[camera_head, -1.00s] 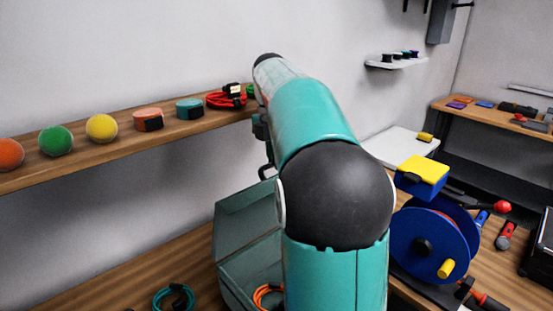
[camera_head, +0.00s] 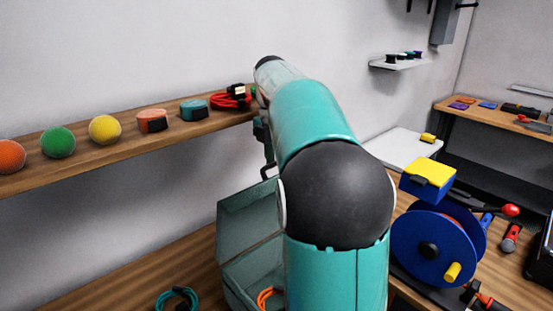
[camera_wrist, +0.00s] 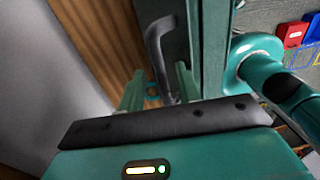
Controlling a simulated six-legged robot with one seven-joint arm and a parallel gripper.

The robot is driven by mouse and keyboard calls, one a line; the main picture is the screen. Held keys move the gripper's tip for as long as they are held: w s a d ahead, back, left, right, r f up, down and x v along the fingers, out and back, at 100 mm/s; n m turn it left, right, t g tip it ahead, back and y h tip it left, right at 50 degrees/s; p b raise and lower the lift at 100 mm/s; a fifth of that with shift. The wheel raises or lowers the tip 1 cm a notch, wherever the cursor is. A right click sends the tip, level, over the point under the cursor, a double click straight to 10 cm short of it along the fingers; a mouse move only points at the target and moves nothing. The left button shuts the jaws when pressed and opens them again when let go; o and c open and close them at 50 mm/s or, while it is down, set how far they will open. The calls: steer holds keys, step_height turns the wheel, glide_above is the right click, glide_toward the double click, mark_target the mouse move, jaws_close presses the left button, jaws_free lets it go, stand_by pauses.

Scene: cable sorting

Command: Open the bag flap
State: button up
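A teal box-like bag (camera_head: 240,285) stands on the wooden bench, partly hidden behind my arm. Its flap (camera_head: 240,222) is raised at the back, and an orange cable (camera_head: 266,297) shows inside. A black curved handle (camera_head: 268,170) shows above the flap; in the wrist view a black curved handle (camera_wrist: 158,45) stands in front of my gripper. My gripper (camera_wrist: 160,88) has its two teal fingers apart, with the handle's lower end between them. I cannot tell whether they touch it. In the head view my arm hides most of the gripper.
A wall shelf (camera_head: 60,172) holds balls, tape measures and a red cable (camera_head: 232,98). A teal cable (camera_head: 178,300) lies left of the bag. A blue cable reel (camera_head: 428,249) and a yellow-topped blue box (camera_head: 428,180) stand right of my arm.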

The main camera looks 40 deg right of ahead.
steer(key=shift+s+r, duration=0.1)
step_height(320, 180, up, 12)
steer(key=w, duration=0.1)
stand_by(0.6)
